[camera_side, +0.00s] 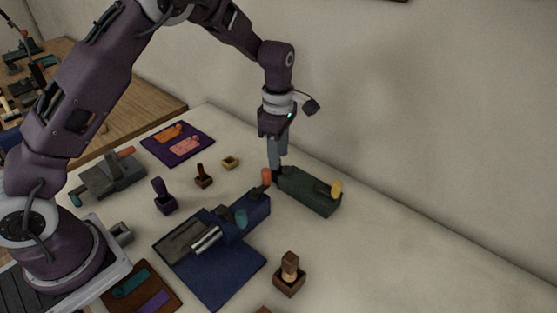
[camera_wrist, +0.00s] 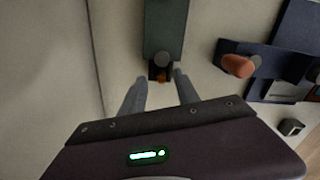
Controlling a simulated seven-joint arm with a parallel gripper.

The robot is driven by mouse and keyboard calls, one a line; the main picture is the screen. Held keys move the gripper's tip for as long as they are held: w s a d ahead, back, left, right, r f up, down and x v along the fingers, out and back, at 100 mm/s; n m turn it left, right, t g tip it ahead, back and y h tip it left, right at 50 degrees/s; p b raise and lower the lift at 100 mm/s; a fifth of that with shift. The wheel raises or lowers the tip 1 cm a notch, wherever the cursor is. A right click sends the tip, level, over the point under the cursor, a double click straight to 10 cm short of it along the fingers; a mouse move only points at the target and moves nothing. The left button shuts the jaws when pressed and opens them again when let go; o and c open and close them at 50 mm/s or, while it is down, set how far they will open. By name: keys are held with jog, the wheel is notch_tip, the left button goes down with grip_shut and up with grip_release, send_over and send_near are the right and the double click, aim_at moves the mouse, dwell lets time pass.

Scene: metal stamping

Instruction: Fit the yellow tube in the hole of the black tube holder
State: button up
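A small yellow tube-like piece (camera_side: 336,188) stands up at the right end of a dark green block (camera_side: 308,192) in the side view. The same block (camera_wrist: 164,28) runs up out of the wrist view, where the yellow piece is not seen. At the block's near end is a small black part (camera_wrist: 155,68) with an orange-brown spot; I cannot tell whether it is the black tube holder. My gripper (camera_side: 276,172) points down at the block's left end. In the wrist view my gripper (camera_wrist: 160,76) has its fingers apart, on either side of the black part.
A blue press-like fixture (camera_side: 215,235) with an orange cylinder (camera_side: 266,177) and a teal knob stands close in front of the block. The wall is close behind; table at right is clear.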

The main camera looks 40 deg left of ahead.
notch_tip(320, 180, up, 4)
jog(key=shift+r, duration=0.25)
jog(key=shift+s+r, duration=0.1)
jog(key=shift+r, duration=0.15)
jog(key=s+r+m+t+h, duration=0.1)
jog(key=s+r+m+t, duration=0.2)
jog(key=s+r+m, duration=1.05)
jog(key=s+a+r+m+t+y, duration=0.1)
jog(key=s+m, duration=0.7)
jog(key=s, duration=0.9)
jog(key=shift+s+a+r+t, duration=0.2)
jog(key=shift+s+r+t, duration=0.25)
jog(key=shift+t, duration=0.35)
